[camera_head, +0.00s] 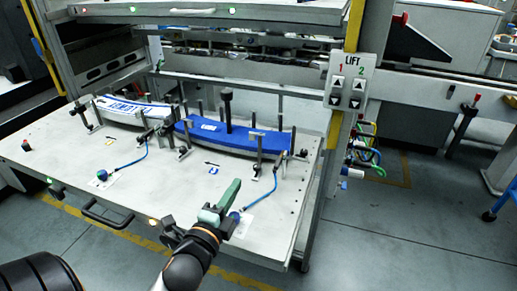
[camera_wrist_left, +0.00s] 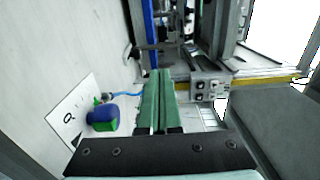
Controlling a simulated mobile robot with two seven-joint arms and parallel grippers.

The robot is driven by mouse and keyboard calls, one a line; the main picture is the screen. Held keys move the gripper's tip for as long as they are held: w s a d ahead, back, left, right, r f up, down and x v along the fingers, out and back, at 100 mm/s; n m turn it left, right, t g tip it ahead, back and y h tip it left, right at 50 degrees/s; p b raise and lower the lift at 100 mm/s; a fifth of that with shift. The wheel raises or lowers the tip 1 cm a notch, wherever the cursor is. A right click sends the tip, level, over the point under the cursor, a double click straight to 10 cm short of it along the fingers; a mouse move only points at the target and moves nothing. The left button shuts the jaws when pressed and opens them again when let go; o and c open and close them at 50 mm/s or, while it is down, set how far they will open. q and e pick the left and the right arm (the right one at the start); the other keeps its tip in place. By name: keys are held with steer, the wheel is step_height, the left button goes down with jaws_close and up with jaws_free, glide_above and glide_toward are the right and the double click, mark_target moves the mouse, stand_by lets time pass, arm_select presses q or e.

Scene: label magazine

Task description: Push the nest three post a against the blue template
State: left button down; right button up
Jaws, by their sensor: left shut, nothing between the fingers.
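The blue template (camera_head: 240,139) is a long curved strip on the white table in the head view, with upright posts around it. A post (camera_head: 259,150) stands at its front edge near the right, and another post (camera_head: 183,143) stands by its left end. I cannot tell which is nest three post a. In the left wrist view the template is a blue strip (camera_wrist_left: 149,35) seen on edge. My left gripper (camera_head: 235,186), with green fingers, is shut and empty above the table's front right part, apart from the posts. Its closed fingers (camera_wrist_left: 160,73) also show in the wrist view. My right gripper is not in view.
A blue knob (camera_head: 236,214) with a blue hose sits beside my left gripper; it also shows in the wrist view (camera_wrist_left: 103,117). A white curved piece (camera_head: 135,110) lies left of the template. A yellow LIFT post (camera_head: 334,130) stands at the right. The table's front middle is mostly clear.

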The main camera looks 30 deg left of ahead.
mark_target(259, 148)
arm_select(q)
steer(key=shift+w+a, duration=0.15)
steer(key=shift+w, duration=0.5)
steer(key=x, duration=1.2)
steer(key=shift+w+b, duration=0.2)
steer(key=shift+b, duration=0.2)
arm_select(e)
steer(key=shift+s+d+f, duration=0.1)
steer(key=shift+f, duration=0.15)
arm_select(q)
steer(key=shift+w+a+r+p, duration=0.15)
steer(key=shift+w+r+p, duration=0.05)
steer(key=shift+w+p, duration=0.25)
steer(key=shift+w, duration=0.15)
steer(key=shift+f, duration=0.15)
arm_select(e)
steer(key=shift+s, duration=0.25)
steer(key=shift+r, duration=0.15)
